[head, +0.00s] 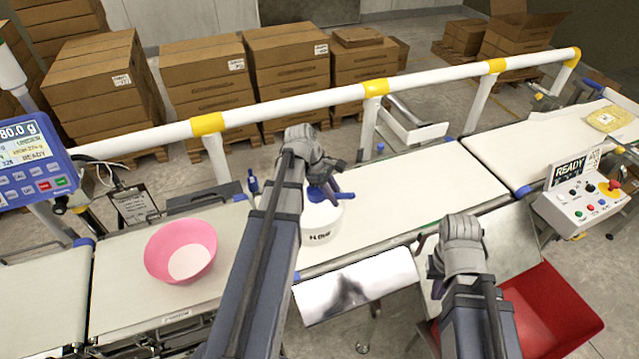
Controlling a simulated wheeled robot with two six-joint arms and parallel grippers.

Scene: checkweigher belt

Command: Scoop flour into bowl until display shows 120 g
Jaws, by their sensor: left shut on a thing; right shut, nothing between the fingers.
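A pink bowl (160,254) sits on the belt at left with white material in its bottom. A white tub (317,232) with a partly hidden label, apparently "FLOUR", stands on the belt right of it. My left gripper (326,184) is over the tub, shut on a blue thing (319,193) that looks like the scoop; my arm hides part of it and the tub. My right gripper (430,246) is shut and empty near the belt's front edge.
A white rail (290,105) with yellow bands runs behind the belt. A control box (585,207) with buttons stands at right, and a yellow package (606,119) lies on the far belt. A red bin (555,310) is at lower right. The belt (430,175) right of the tub is clear.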

